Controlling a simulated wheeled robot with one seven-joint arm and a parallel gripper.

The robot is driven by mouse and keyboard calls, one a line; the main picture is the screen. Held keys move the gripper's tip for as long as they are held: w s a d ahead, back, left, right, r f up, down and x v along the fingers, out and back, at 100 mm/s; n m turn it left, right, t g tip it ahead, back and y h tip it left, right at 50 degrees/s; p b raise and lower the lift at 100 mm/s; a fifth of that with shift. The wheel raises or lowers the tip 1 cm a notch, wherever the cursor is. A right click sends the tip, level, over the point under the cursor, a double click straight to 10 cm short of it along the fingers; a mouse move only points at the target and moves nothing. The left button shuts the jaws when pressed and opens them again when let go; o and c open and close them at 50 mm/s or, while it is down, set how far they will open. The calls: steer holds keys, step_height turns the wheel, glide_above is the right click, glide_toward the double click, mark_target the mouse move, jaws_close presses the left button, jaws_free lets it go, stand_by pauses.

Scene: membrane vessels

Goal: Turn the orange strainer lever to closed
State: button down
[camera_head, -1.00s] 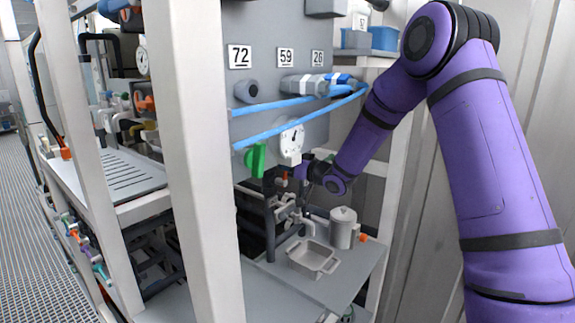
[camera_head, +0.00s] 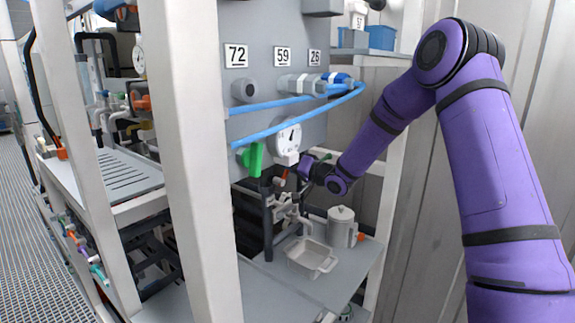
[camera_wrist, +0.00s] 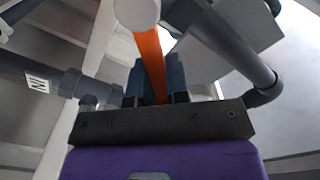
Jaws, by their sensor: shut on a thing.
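The orange strainer lever (camera_wrist: 150,52) runs from a pale round end at the top of the wrist view down between my fingers. My gripper (camera_wrist: 155,82) is shut on it, with a dark finger on each side. In the head view the lever shows only as a small orange bit (camera_head: 284,174) beside the pipework. My gripper (camera_head: 300,169) is there just below and right of the round gauge. The fingertips are too small in the head view to make out. The strainer body is partly hidden.
A green handle (camera_head: 254,159) and a white gauge (camera_head: 288,138) are close by on the panel. Blue hoses (camera_head: 290,112) cross above. A grey tray (camera_head: 312,258) and a lidded jug (camera_head: 341,227) stand below. A white frame post (camera_head: 190,160) rises at the left.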

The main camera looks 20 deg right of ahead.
steer(key=shift+w+d+f+m, duration=0.25)
steer(key=shift+f+m, duration=0.5)
steer(key=shift+m, duration=0.75)
steer(key=shift+w+d+f+m, duration=0.1)
steer(key=shift+d+f+m, duration=0.2)
steer(key=shift+f+m, duration=0.85)
steer(key=shift+w+d+f+m, duration=0.25)
steer(key=shift+f+m, duration=0.1)
steer(key=shift+m, duration=1.5)
steer(key=shift+f, duration=0.1)
steer(key=c, duration=1.1)
jaws_free()
steer(key=v, duration=1.1)
steer(key=shift+a, duration=0.1)
